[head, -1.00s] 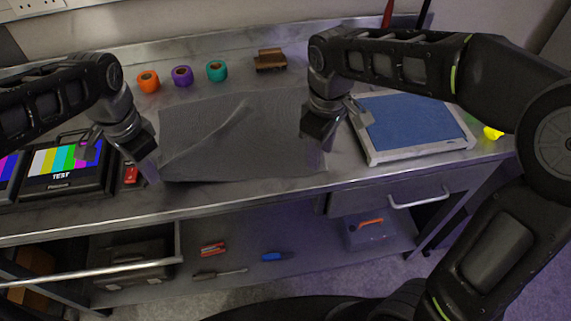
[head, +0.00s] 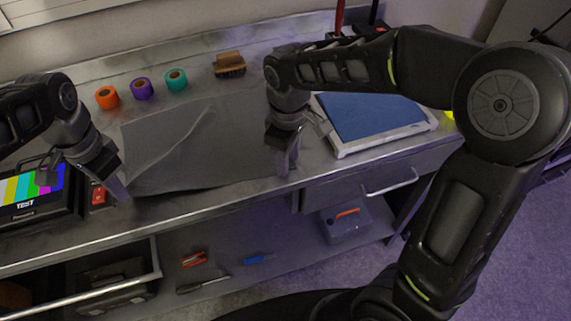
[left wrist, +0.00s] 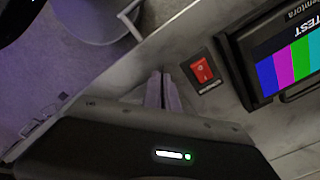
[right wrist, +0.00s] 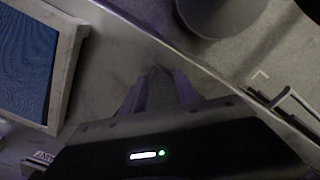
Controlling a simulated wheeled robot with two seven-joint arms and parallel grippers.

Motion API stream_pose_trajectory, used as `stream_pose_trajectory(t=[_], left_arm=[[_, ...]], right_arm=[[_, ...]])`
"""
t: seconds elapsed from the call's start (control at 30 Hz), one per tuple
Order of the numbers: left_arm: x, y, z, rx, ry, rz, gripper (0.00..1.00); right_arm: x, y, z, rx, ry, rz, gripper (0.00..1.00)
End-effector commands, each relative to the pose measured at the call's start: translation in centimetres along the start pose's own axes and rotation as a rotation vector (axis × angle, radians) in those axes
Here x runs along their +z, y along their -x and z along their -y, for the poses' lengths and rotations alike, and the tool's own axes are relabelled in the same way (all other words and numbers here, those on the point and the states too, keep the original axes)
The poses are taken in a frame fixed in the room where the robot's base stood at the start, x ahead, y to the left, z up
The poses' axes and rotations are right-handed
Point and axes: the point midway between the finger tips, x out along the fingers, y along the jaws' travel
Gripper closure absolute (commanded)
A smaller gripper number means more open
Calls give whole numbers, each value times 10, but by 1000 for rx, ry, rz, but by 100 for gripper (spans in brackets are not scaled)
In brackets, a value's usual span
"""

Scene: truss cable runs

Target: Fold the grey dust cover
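The grey dust cover (head: 190,145) lies spread on the metal bench in the head view, with a raised crease running diagonally across it. My left gripper (head: 121,192) is low at its front left corner. In the left wrist view its fingers (left wrist: 163,90) are close together, with no cloth visible between them. My right gripper (head: 285,165) is low at the cover's front right corner. In the right wrist view its fingers (right wrist: 160,90) are apart, with a dark grey patch between them that may be the cover's corner. Whether either gripper touches the cover is unclear.
Orange (head: 107,97), purple (head: 141,88) and teal (head: 176,79) rolls and a brush (head: 229,65) stand behind the cover. A blue panel (head: 370,105) is on the right. A test monitor (head: 35,195) and red switch (head: 98,195) are on the left.

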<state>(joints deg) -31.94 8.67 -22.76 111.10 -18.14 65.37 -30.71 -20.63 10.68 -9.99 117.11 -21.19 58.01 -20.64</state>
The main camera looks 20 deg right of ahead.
Motion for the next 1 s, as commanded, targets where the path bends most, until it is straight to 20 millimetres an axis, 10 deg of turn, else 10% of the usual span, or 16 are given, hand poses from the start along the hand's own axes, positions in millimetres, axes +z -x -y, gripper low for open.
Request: stream_pose_trajectory(t=[1.0], left_arm=[[0, 0, 0, 0, 0, 0, 100]], right_arm=[[1, -1, 0, -2, 0, 3, 100]])
